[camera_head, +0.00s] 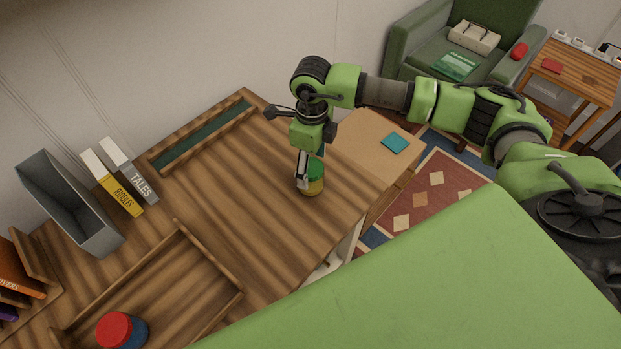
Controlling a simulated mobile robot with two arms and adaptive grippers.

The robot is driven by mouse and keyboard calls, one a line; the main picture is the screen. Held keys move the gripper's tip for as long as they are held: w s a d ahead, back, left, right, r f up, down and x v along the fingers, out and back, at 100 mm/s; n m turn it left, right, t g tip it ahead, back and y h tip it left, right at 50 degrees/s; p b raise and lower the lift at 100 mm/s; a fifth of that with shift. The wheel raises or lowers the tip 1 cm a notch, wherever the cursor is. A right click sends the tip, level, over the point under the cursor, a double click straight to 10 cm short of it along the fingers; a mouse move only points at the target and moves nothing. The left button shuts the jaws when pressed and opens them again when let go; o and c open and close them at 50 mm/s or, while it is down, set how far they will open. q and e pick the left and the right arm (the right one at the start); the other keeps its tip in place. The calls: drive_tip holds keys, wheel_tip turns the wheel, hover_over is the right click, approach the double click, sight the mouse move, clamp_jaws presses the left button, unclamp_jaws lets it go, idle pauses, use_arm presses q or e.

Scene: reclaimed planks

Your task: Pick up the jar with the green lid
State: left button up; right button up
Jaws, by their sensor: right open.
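The jar with the green lid (315,180) stands upright near the right edge of the wooden desk; its body looks yellowish. My right gripper (304,182) points down at the jar, with a finger showing along its left side. The gripper is open; the far finger is hidden, so I cannot tell whether the fingers touch the jar. My left gripper is not in view.
A tray (205,250) at the front left holds a jar with a red lid (115,328). Books (128,172) and a grey box (60,190) stand at left. A green-lined wooden tray (205,137) lies behind. The desk's middle is clear.

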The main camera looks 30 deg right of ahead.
drive_tip(key=shift+f, duration=0.55)
wheel_tip(320, 180, down, 4)
drive_tip(key=shift+w+r+p, duration=0.1)
drive_tip(key=shift+r+p, duration=0.05)
drive_tip(key=shift+p, duration=0.75)
drive_tip(key=shift+f, duration=0.4)
drive_tip(key=shift+c, duration=0.4)
drive_tip(key=c, duration=1.2)
